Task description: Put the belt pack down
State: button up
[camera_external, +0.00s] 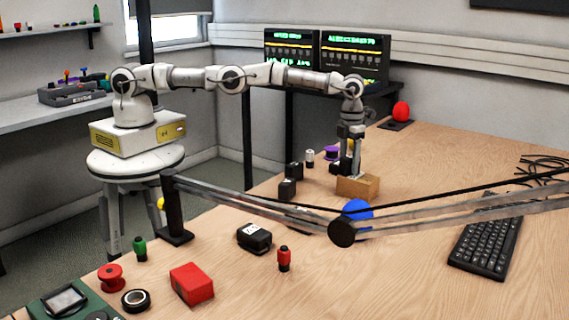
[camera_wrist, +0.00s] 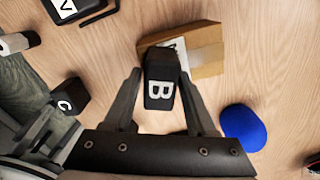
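The belt pack, a black block marked with a white B (camera_wrist: 160,88), is between the two fingers of my gripper (camera_wrist: 160,75) in the wrist view. The fingertips lie close along its sides and appear shut on it. It overlaps an open cardboard box (camera_wrist: 207,50) just beyond the fingertips; whether it touches the box cannot be told.
A blue dome (camera_wrist: 243,127) is right of the box in the wrist view. Black blocks marked C (camera_wrist: 70,96) and V (camera_wrist: 72,8) lie to the left. A black-jointed bar (camera_external: 342,233) crosses the external view in front.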

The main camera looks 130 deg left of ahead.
aim_at(349, 156)
jog(key=shift+o, duration=0.8)
notch_tip(349, 156, up, 4)
jog(key=shift+f+p, duration=0.15)
jog(key=shift+p, duration=0.9)
notch_tip(349, 156, up, 9)
jog(key=p, duration=1)
jog(key=shift+f, duration=0.15)
